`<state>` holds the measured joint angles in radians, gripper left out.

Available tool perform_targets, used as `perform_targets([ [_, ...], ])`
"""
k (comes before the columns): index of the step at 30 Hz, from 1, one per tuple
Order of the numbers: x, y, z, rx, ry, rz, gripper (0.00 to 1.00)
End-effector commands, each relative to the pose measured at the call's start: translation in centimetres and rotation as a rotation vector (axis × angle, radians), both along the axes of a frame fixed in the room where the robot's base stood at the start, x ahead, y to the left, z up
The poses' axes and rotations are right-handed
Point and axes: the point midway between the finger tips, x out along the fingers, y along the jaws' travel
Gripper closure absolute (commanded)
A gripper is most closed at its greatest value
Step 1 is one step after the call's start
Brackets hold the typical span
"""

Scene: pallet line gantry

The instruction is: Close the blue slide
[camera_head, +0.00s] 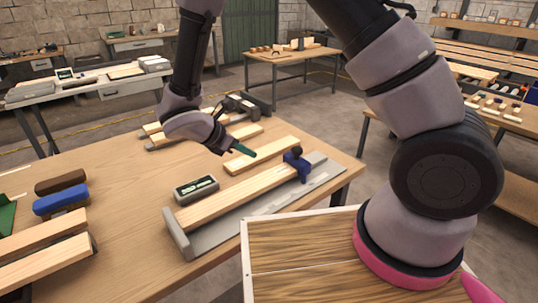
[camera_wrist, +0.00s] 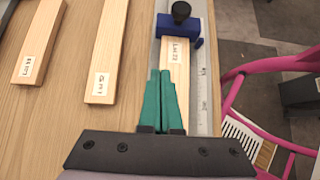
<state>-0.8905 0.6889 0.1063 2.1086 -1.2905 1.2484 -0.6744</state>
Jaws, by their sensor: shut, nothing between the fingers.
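The blue slide (camera_head: 297,163), with a black knob on top, sits near the far right end of a grey rail fixture (camera_head: 310,182) on the bench. It also shows at the top of the wrist view (camera_wrist: 180,28). A labelled wooden board (camera_head: 240,197) lies along the rail, and its labelled end (camera_wrist: 176,52) is close against or under the slide; I cannot tell which. My gripper (camera_head: 246,151) has green fingers, which are shut and empty. In the wrist view the fingertips (camera_wrist: 160,73) are over the board, short of the slide and apart from it.
A small display unit (camera_head: 195,189) stands beside the rail. Loose boards (camera_head: 262,155) lie behind it. A blue block (camera_head: 60,199) and a brown block (camera_head: 60,182) lie at the left.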

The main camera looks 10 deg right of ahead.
Motion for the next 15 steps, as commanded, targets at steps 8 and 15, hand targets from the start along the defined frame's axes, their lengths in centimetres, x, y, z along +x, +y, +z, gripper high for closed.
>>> perform_targets([
  [8, 1.7, -3.2, -3.2, -0.003, 0.002, -0.008, 1.00],
  [15, 3.5, -6.4, -6.6, -0.001, 0.002, -0.009, 1.00],
])
